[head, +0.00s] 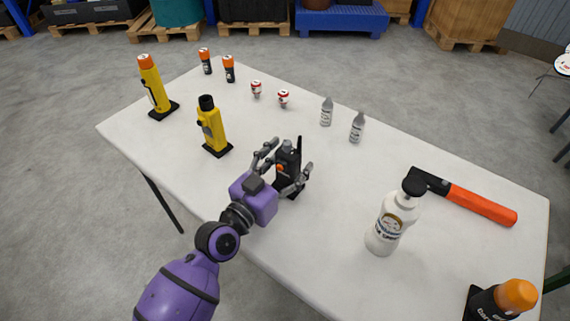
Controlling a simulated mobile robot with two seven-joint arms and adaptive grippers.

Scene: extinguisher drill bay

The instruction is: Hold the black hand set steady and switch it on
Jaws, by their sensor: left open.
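The black hand set (288,160) stands upright near the front edge of the white table (330,215), with a short antenna on its top right and a small orange spot on its left side. My left gripper (286,166) is open, with one finger at the left of the hand set and the other at its lower right. The fingers are around it; I cannot tell whether either touches it. They hide part of its body. My right gripper is not in view.
Two yellow lamps (212,128) stand to the left. Orange-topped cells (228,70), small red-and-white items (283,99) and grey bottles (357,128) stand behind. A white pump bottle (385,230), an orange-handled tool (480,204) and an orange-capped black bottle (504,299) are at the right.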

